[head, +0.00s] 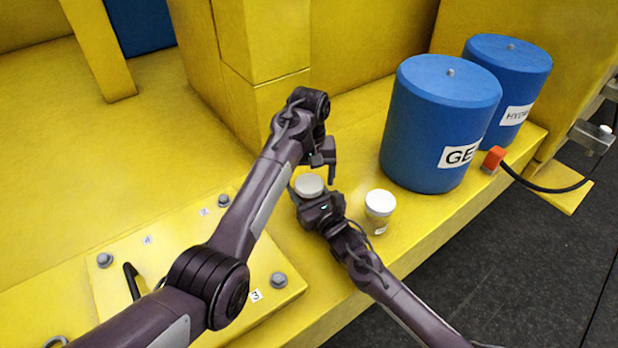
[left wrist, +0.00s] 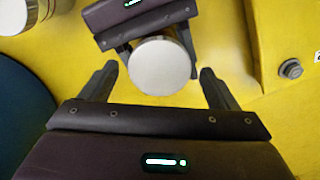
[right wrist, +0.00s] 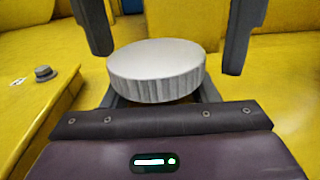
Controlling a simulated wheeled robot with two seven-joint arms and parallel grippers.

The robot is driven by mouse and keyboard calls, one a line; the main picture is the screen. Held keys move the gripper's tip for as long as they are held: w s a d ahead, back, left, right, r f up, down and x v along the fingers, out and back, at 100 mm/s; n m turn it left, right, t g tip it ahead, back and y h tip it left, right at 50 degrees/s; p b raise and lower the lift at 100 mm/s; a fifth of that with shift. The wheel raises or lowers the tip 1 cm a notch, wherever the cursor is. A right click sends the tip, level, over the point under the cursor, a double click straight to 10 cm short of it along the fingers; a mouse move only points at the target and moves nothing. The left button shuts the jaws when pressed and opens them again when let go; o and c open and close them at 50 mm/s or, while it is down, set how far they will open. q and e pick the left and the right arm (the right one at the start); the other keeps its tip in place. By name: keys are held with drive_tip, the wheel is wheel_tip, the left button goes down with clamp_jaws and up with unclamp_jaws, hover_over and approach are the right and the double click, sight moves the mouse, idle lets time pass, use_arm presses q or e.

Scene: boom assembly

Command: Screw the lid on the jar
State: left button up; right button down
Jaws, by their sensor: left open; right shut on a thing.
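A round grey-white lid (head: 309,184) with a ribbed rim sits at my right gripper (head: 318,206). The right fingers are shut below the lid, apparently on the jar, whose body is mostly hidden. The lid shows from above in the left wrist view (left wrist: 162,66) and from the side in the right wrist view (right wrist: 157,70). I cannot tell how tightly it is seated. My left gripper (head: 324,172) is open above, its fingers on both sides of the lid with gaps, as the left wrist view (left wrist: 158,85) shows.
A second white-lidded jar (head: 379,212) stands on the yellow surface to the right. Two blue cylinders (head: 428,135) (head: 519,75) stand behind it. A bolted yellow plate (head: 130,290) lies to the left. The yellow ledge ends above a dark floor.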

use_arm(q)
wheel_tip(320, 180, up, 4)
drive_tip(key=shift+f, duration=0.15)
drive_tip(key=shift+r+n, duration=1)
drive_tip(key=shift+r, duration=0.75)
drive_tip(key=shift+c, duration=0.3)
drive_tip(key=shift+f, duration=4.05)
drive_tip(key=c, duration=1)
drive_tip(key=m, duration=0.3)
